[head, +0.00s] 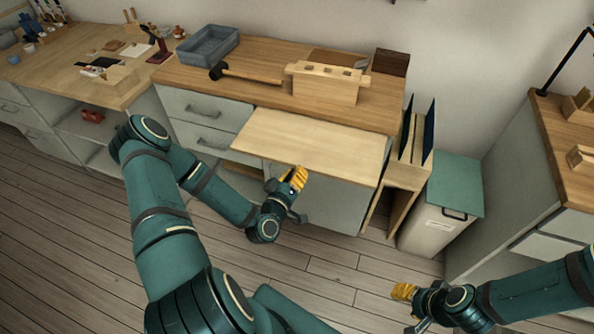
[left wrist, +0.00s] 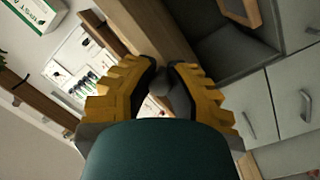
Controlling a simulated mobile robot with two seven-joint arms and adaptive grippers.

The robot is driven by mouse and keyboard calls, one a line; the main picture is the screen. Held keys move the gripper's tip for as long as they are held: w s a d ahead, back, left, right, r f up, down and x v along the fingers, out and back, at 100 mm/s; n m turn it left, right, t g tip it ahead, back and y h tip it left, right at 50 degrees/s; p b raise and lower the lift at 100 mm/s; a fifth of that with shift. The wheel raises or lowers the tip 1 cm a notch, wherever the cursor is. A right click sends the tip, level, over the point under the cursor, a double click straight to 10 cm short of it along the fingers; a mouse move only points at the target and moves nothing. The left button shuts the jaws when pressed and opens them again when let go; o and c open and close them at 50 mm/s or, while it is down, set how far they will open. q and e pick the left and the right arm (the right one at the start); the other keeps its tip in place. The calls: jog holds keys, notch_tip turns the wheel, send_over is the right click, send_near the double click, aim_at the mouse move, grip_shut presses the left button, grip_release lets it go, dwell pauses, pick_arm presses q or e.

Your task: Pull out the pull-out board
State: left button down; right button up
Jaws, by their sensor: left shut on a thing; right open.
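The pull-out board (head: 310,142) is a pale wooden panel standing well out from the front of the middle workbench, just below its top. My left gripper (head: 295,178) is at the board's front edge, with yellow fingers. In the left wrist view the fingers (left wrist: 164,80) are shut on a small dark round knob (left wrist: 161,88), and a wooden edge (left wrist: 155,30) runs just beyond it. The knob is hidden in the head view. My right gripper (head: 408,300) is open and empty above the floor at the lower right, away from the board.
The workbench top (head: 262,60) carries a grey tray (head: 208,46), a mallet (head: 245,75) and a wooden block stand (head: 325,84). Grey drawers (head: 205,108) are left of the board. A lidded bin (head: 440,205) stands to the right. The floor in front is open.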

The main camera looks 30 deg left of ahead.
pick_arm(q)
jog(key=c, duration=0.9)
grip_release()
jog(key=shift+o, duration=0.2)
jog(key=s+d, duration=0.1)
jog(key=s, duration=1.1)
jog(key=shift+d, duration=0.3)
jog(key=shift+w+d, duration=0.1)
